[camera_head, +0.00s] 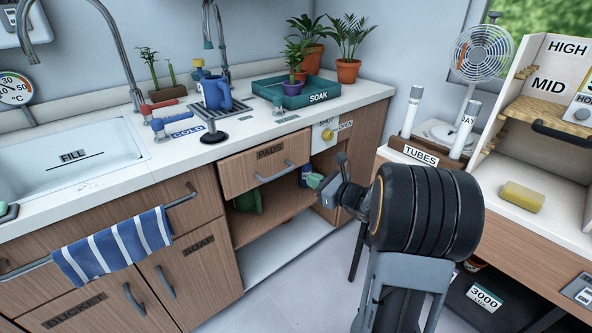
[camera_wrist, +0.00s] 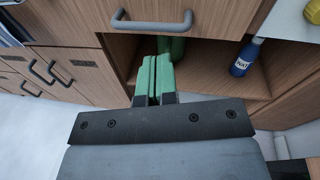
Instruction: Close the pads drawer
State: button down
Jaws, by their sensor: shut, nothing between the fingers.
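The pads drawer (camera_head: 238,175) is a wooden front labelled PADS, under the counter, with a grey bar handle (camera_head: 274,173). Its front sits close to the cabinet face; I cannot tell whether a small gap is left. In the wrist view the drawer front (camera_wrist: 215,22) and its handle (camera_wrist: 152,25) cross the top. My gripper (camera_head: 315,180) is at the right of the drawer, near its lower right corner. Its green fingers (camera_wrist: 157,75) are together and empty. In the wrist view they appear below the drawer's bottom edge, apart from the handle.
Below the drawer is an open compartment with a green object (camera_head: 248,200) and a blue bottle (camera_wrist: 245,57). A striped towel (camera_head: 115,245) hangs at the left. Floor shows in front of the cabinet.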

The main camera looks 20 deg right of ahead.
aim_at(292, 156)
jog(key=w+d+f+m+t+h, duration=0.1)
jog(key=w+d+m+t+h, duration=0.1)
jog(key=d+m, duration=0.15)
jog(key=b+x, duration=0.1)
jog(key=x, duration=0.2)
jog(key=b+x, duration=0.1)
jog(key=x, duration=0.3)
jog(key=b+x, duration=0.1)
jog(key=x, duration=0.3)
jog(key=shift+w+d+f, duration=0.15)
jog(key=shift+w+d, duration=0.15)
jog(key=shift+d, duration=0.05)
jog(key=shift+w+a, duration=0.2)
jog(key=shift+w, duration=0.45)
